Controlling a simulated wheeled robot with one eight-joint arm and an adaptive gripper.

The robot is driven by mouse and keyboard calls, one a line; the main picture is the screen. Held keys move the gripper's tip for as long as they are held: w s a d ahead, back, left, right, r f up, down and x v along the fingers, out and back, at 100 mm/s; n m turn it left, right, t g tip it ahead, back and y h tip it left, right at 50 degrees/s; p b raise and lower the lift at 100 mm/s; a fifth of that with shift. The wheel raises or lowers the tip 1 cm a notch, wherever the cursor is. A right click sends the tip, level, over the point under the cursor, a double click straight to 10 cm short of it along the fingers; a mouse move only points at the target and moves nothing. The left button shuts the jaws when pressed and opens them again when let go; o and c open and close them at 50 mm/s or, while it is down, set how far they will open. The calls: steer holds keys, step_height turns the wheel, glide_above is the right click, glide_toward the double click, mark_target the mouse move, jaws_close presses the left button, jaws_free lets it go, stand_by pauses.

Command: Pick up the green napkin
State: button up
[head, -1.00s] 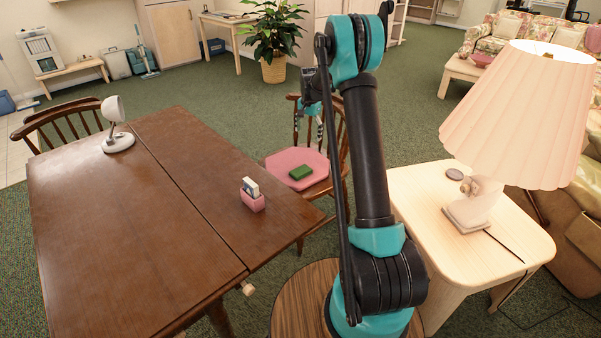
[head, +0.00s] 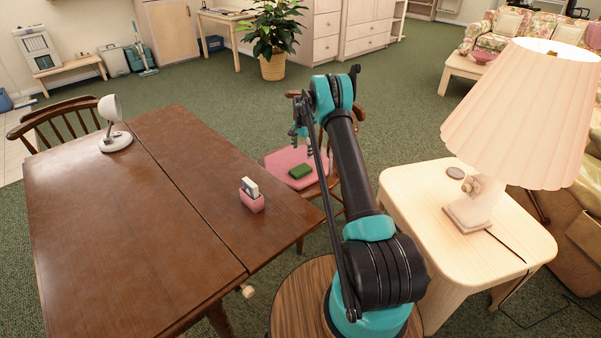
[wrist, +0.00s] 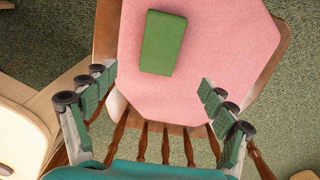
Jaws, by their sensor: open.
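The green napkin (head: 300,171) is a small folded block lying on the pink seat cushion (head: 279,162) of a wooden chair. In the wrist view the napkin (wrist: 162,43) lies near the top middle, on the pink cushion (wrist: 225,70). My gripper (head: 300,130) is above the chair in the head view, partly hidden by my arm. In the wrist view my gripper (wrist: 153,90) is open and empty, with its fingers wide apart. The napkin lies beyond the fingertips, apart from them, and is fully visible there.
The chair's spindled back (wrist: 165,143) shows below the seat in the wrist view. A brown table (head: 130,220) with a pink holder (head: 252,202) and a white lamp (head: 114,135) stands at left. A pale side table (head: 425,200) with a large lamp (head: 525,110) stands at right.

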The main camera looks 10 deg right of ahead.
mark_target(301, 169)
steer(key=f, duration=1)
steer(key=shift+s+a+f, duration=0.1)
steer(key=shift+a+f, duration=0.1)
steer(key=shift+f, duration=0.1)
steer(key=shift+c, duration=0.4)
steer(key=c, duration=1)
steer(key=shift+c, duration=0.2)
steer(key=shift+r, duration=0.15)
step_height(301, 169, up, 20)
